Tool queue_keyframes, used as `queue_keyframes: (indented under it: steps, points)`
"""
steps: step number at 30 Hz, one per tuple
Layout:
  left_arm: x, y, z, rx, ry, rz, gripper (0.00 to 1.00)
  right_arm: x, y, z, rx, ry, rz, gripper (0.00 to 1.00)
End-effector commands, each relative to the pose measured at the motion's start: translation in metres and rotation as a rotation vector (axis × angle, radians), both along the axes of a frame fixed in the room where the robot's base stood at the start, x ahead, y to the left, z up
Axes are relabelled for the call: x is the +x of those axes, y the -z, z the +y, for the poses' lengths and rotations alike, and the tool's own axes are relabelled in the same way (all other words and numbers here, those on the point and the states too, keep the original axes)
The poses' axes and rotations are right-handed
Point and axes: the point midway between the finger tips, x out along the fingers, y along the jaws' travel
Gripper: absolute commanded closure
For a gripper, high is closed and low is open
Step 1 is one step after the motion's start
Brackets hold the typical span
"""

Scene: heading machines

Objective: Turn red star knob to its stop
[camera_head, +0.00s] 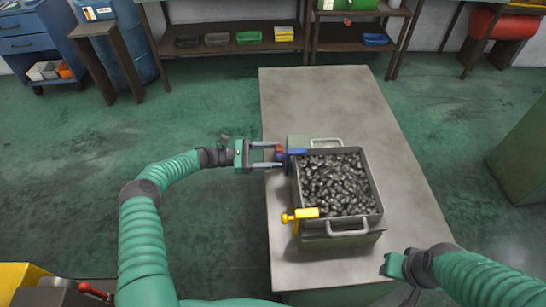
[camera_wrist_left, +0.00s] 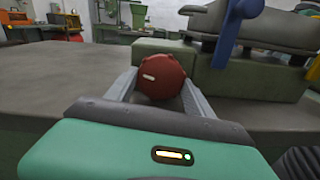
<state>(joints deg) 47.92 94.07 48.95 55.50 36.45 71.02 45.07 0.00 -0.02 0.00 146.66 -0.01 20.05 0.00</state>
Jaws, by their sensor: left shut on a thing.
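The red star knob (camera_wrist_left: 161,77) sits between the two fingers of my left gripper (camera_wrist_left: 161,92) in the left wrist view, with a pale mark on its face. In the head view my left gripper (camera_head: 266,155) reaches in from the left and is shut on the knob (camera_head: 279,153), at the left side of the green machine beside the bin. The fingers hide part of the knob's rim. My right gripper (camera_head: 393,265) is at the lower right, apart from the machine; its fingers are too unclear to tell their state.
A metal bin (camera_head: 378,193) full of dark small parts sits on the machine. A blue handle (camera_head: 296,151) is just right of the knob, and a yellow handle (camera_head: 300,214) is at the near left corner. The grey table (camera_head: 310,95) is clear behind the bin.

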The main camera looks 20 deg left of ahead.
Motion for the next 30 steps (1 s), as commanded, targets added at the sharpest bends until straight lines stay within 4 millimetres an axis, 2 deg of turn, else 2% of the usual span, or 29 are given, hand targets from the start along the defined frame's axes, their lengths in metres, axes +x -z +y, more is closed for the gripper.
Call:
queue_keyframes:
  steps: [1, 6, 10, 17, 18, 23, 30]
  points:
    - [0.001, 0.009, 0.002, 0.027, -0.003, -0.064, 0.79, 0.000, 0.019, 0.000, 0.000, 0.000, 0.001, 0.64]
    - [0.001, 0.006, 0.002, 0.118, -0.002, -0.283, 0.79, 0.000, 0.039, 0.000, 0.000, 0.000, 0.001, 0.64]
    - [0.002, 0.002, 0.002, 0.150, -0.003, -0.356, 0.79, 0.000, 0.041, 0.000, 0.000, 0.000, 0.001, 0.64]
    - [0.002, 0.001, 0.002, 0.152, -0.003, -0.358, 0.79, 0.000, 0.039, 0.000, 0.000, 0.000, 0.001, 0.64]
    - [0.002, 0.001, 0.002, 0.152, -0.003, -0.358, 0.38, 0.000, 0.039, 0.000, 0.000, 0.000, 0.001, 0.64]
    - [0.001, 0.000, 0.002, 0.151, -0.002, -0.358, 0.17, 0.000, 0.039, 0.000, 0.000, 0.000, 0.001, 0.64]
    - [0.001, 0.001, 0.002, 0.149, 0.000, -0.357, 0.17, 0.000, 0.040, 0.000, 0.000, 0.000, 0.001, 0.64]
